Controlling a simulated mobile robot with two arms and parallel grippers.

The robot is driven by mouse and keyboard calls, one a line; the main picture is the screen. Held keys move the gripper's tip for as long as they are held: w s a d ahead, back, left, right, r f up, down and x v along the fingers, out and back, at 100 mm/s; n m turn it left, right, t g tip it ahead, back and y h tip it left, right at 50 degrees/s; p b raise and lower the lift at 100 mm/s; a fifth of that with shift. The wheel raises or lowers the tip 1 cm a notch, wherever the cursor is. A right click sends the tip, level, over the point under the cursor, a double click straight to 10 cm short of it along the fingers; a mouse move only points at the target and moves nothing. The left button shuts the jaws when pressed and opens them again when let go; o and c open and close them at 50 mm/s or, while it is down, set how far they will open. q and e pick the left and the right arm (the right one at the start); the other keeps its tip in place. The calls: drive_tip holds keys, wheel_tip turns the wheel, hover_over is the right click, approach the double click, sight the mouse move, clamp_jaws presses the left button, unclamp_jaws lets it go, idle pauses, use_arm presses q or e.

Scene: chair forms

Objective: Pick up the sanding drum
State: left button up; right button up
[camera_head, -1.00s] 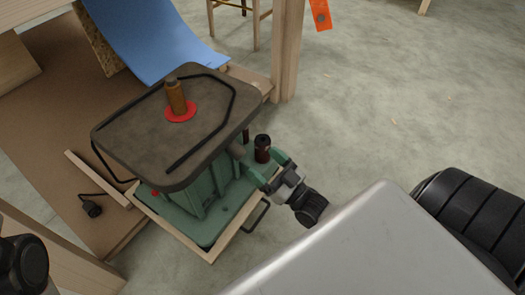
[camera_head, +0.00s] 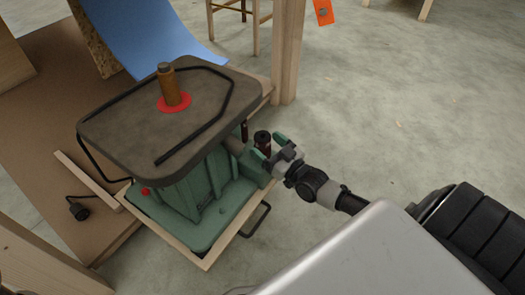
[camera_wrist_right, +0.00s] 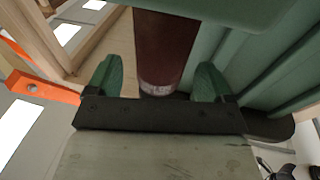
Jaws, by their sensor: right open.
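A dark reddish-brown sanding drum (camera_head: 262,141) stands upright at the right side of the green sander. Its lower part is hidden in the head view. My right gripper (camera_head: 270,151) is open beside it, with its green fingertips at either side of the drum. In the right wrist view the drum (camera_wrist_right: 166,48) is between the two fingers of the open gripper (camera_wrist_right: 158,82), with gaps showing at both sides. A lighter brown drum (camera_head: 168,87) stands on the sander's spindle in a red ring. My left gripper is not in view.
The sander's dark tabletop (camera_head: 130,125) overhangs its green base (camera_head: 185,217), close to my right gripper. A wood-edged tray (camera_head: 208,260) with a black handle surrounds the base. A wooden post (camera_head: 289,55) rises behind. The concrete floor (camera_head: 410,110) at right is clear.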

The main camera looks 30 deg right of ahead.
drive_tip(key=shift+b+x, duration=0.35)
drive_tip(key=shift+x, duration=0.85)
drive_tip(key=c, duration=1.1)
